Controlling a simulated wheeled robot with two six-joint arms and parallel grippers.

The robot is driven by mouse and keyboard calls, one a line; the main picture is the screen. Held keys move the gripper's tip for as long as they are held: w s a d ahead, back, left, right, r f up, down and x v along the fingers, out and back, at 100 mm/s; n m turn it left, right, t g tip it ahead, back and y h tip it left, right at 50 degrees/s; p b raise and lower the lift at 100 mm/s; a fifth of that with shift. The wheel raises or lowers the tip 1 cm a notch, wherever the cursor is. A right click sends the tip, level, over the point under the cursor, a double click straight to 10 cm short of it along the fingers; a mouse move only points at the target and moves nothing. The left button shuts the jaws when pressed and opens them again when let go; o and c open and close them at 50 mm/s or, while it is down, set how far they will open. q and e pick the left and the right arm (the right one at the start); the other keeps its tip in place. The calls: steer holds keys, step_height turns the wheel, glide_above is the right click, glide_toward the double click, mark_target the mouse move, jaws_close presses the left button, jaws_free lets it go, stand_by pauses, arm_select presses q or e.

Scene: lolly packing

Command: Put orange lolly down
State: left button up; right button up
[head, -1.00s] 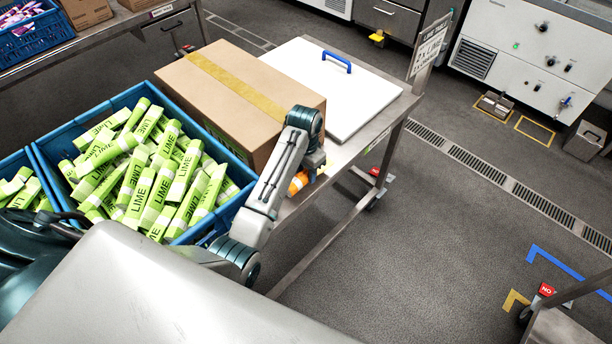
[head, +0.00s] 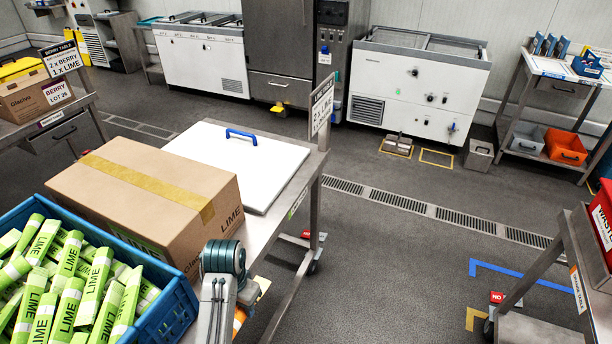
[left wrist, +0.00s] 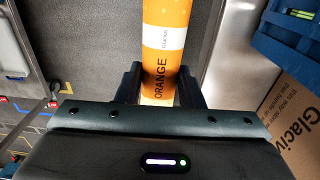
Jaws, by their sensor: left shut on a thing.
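The orange lolly (left wrist: 166,60), an orange tube with a white band and the word ORANGE, stands out between the fingers of my left gripper (left wrist: 159,88) in the left wrist view. The gripper is shut on it. In the head view a sliver of the orange lolly (head: 238,318) shows beside my left arm, near the edge of the steel table (head: 262,238). The arm hides the left fingers in the head view. I cannot tell whether the lolly touches anything beneath it. My right gripper is out of view.
A closed cardboard box (head: 150,190) marked LIME and a white lid (head: 240,160) with a blue handle are on the steel table. A blue crate (head: 165,312) full of lime lollies stands at lower left. A red waste bin (head: 602,222) is at right. Open floor lies between.

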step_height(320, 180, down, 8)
steer(key=b, duration=0.7)
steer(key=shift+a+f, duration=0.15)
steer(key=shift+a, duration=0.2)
